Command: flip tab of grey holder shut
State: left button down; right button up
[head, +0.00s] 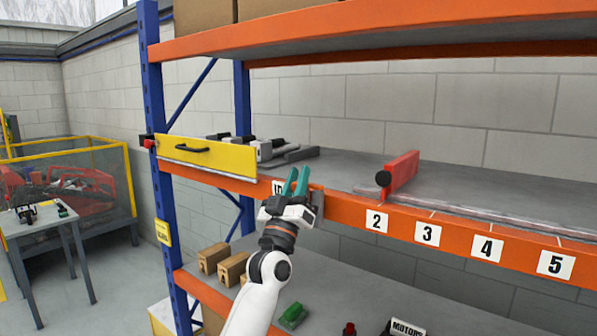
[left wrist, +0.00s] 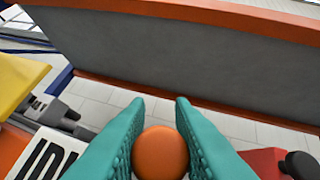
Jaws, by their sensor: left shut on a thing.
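My left gripper (head: 297,180) has teal fingers and is at the front edge of the shelf, by the leftmost label. In the left wrist view, the fingers (left wrist: 160,110) are closed on an orange round knob (left wrist: 160,153). What the knob belongs to is hidden. A grey holder (head: 265,151) with dark parts lies on the shelf behind and left of the gripper, beside the yellow panel. Grey and dark parts also show at the left of the left wrist view (left wrist: 50,112). I cannot make out its tab. My right gripper is not in view.
A yellow panel (head: 205,157) with a black handle stands along the shelf edge at left. A red block (head: 403,172) with a black knob (head: 383,179) stands to the right. Orange beams (head: 340,208) run along the shelf. The shelf's right part is clear.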

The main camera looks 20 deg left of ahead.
pick_arm(q)
jog(key=c, duration=1.3)
grip_release()
jog(key=shift+o, duration=0.2)
jog(key=b+v, duration=0.6)
jog(key=v, duration=0.6)
jog(key=shift+f, duration=0.15)
